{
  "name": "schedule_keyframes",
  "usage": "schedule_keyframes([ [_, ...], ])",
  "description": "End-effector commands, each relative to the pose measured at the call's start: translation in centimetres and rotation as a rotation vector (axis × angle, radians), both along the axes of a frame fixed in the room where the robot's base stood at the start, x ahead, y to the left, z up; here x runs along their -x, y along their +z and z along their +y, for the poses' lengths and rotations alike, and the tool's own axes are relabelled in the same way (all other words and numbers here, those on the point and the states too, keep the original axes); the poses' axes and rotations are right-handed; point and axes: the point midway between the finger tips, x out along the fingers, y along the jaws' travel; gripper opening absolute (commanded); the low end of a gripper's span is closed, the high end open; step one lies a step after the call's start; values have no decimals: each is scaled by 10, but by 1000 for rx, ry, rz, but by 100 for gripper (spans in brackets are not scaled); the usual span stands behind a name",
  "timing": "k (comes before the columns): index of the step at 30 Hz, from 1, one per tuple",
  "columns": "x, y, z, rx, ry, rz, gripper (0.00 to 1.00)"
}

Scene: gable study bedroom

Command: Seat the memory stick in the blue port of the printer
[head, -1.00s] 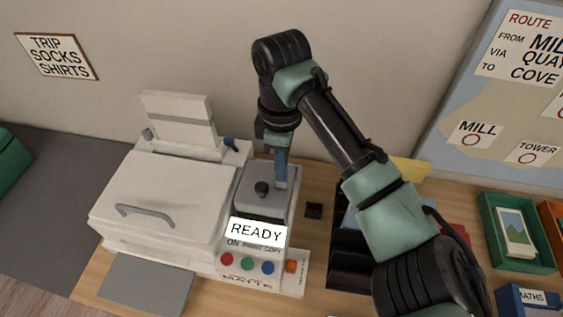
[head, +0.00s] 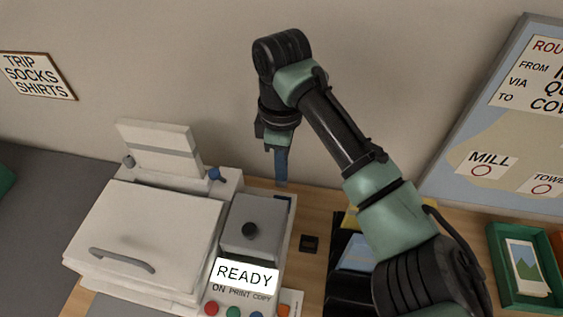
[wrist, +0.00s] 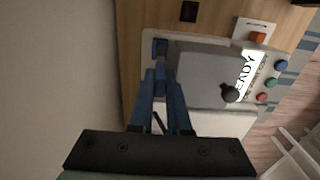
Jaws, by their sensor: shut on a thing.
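The white and grey printer (head: 150,230) stands on the desk with its READY panel facing me. Its blue port (head: 284,201) shows at the back right of the grey control part, and also in the wrist view (wrist: 160,47). My gripper (head: 281,184) hangs, fingers down, at the port's back edge in the head view. In the wrist view its blue fingers (wrist: 161,72) are close together just short of the port. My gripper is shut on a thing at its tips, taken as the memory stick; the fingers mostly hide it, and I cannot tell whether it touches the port.
A small black square (head: 309,243) lies on the desk right of the printer. A black organiser (head: 345,270) and a green tray (head: 525,300) are further right. The wall is close behind.

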Motion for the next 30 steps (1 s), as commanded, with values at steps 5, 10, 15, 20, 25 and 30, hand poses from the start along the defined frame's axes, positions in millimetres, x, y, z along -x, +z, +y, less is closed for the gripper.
schedule_keyframes([
  [5,0,-2,0,0,0,0,0],
  [10,0,-12,0,0,0,0,0],
  [15,0,-28,0,0,0,-1,0],
  [20,0,-44,0,0,1,0,0],
  [25,0,-55,0,0,0,-1,0],
  [30,0,-58,0,0,0,-1,0],
])
